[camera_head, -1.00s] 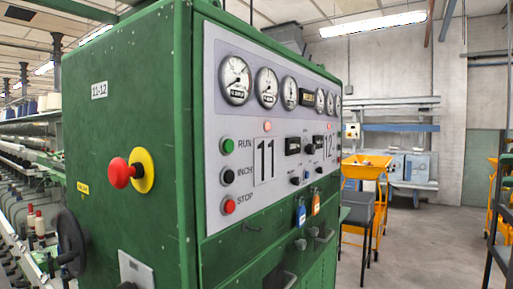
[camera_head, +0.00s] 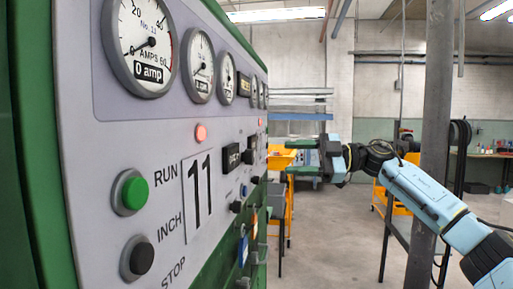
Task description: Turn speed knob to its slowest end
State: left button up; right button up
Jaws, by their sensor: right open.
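The green machine's grey control panel (camera_head: 130,200) fills the left side, seen at a steep slant. My right gripper (camera_head: 291,158) reaches in from the right, pointing left toward the far part of the panel. It is open and looks empty, apart from the knobs. My left gripper is out of view.
A green RUN button (camera_head: 131,193) and a black INCH button (camera_head: 137,258) are close on the panel. Keys with blue and orange tags hang below the knobs. A grey post (camera_head: 433,120) stands at right. A yellow cart (camera_head: 283,158) is behind the gripper. Floor is open between.

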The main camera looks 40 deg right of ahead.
aim_at(248, 157)
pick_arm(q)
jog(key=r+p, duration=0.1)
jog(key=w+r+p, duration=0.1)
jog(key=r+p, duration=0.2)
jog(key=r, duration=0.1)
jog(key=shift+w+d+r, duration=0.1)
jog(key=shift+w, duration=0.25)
pick_arm(e)
jog(key=x, duration=0.9)
jog(key=shift+w, duration=0.15)
jog(key=shift+f, duration=0.1)
jog(key=shift+c, duration=1.1)
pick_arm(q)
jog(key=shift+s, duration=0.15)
pick_arm(e)
jog(key=c, duration=0.8)
jog(key=shift+n, duration=0.3)
